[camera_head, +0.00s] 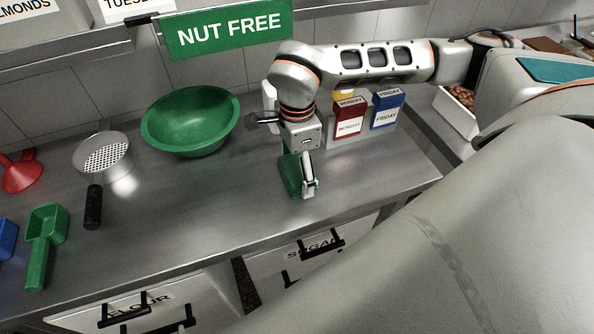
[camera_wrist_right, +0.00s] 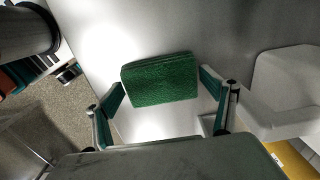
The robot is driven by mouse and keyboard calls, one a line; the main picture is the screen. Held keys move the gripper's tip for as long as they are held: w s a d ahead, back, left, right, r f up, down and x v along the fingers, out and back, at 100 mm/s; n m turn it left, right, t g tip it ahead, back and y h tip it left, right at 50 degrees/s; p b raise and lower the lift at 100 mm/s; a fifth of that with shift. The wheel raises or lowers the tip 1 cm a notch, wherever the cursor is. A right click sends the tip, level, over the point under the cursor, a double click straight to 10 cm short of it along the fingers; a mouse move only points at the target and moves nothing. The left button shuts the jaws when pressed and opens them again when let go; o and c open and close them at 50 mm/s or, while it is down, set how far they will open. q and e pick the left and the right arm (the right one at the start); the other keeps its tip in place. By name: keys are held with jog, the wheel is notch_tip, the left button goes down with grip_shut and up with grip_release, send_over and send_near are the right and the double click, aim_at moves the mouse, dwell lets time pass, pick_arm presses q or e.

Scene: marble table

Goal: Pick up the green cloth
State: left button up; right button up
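The green cloth (camera_head: 289,175) looks like a folded, rough-textured pad on the grey metal counter (camera_head: 225,220). In the right wrist view the cloth (camera_wrist_right: 160,80) lies between the fingertips of my right gripper (camera_wrist_right: 163,86). The fingers are spread, one on each side, with a small gap at the right; at the left the fingertip is close to the cloth's edge. In the head view my right gripper (camera_head: 300,188) points down at the cloth, and one finger hides part of it. My left gripper is not in view.
A green bowl (camera_head: 190,125) and a metal sieve (camera_head: 104,157) stand to the left. A green scoop (camera_head: 45,238) lies further left. Red (camera_head: 347,118) and blue (camera_head: 387,109) labelled boxes stand behind, right of the gripper. The counter's front edge drops to drawers.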

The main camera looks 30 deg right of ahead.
aim_at(298, 169)
jog(key=c, duration=0.6)
notch_tip(298, 169, up, 20)
jog(key=shift+s, duration=0.1)
